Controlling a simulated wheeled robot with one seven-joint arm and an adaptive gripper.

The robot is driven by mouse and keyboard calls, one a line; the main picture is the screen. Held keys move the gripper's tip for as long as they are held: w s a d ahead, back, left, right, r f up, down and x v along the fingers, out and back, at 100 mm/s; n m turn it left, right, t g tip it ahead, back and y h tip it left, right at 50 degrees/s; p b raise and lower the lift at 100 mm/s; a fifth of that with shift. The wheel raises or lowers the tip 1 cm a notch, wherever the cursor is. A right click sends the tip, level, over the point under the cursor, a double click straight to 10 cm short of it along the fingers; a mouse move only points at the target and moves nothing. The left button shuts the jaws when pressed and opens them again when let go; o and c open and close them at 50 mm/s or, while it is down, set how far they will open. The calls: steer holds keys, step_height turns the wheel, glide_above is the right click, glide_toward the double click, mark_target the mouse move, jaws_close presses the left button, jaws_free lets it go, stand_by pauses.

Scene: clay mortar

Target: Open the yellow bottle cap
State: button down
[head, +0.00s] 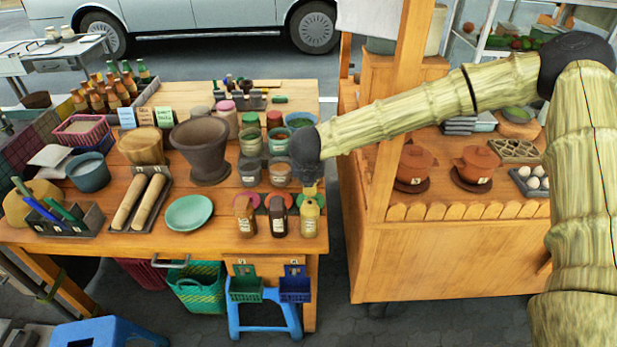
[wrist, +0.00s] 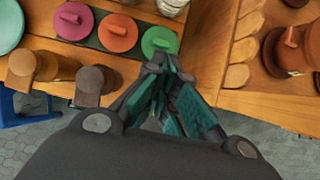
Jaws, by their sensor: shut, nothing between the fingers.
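The yellow bottle (head: 310,212) stands upright at the front right corner of the orange wooden table, the rightmost of three bottles. My gripper (head: 309,186) is above it, its fingers pointing down over the bottle's top. The fingers overlap the cap area, so I cannot tell whether they touch the cap. In the wrist view my gripper (wrist: 160,68) has its fingers together with nothing visible between them. The yellow bottle does not show there and seems hidden by the gripper.
Beside it stand a dark brown bottle (head: 278,218) and a lighter brown bottle (head: 244,218). Pink (wrist: 73,20), orange (wrist: 118,32) and green (wrist: 160,42) lids lie behind the bottles. A second wooden counter (head: 450,260) stands to the right across a narrow gap.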

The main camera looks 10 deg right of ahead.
steer(key=shift+r+p, duration=0.3)
steer(key=shift+r, duration=0.4)
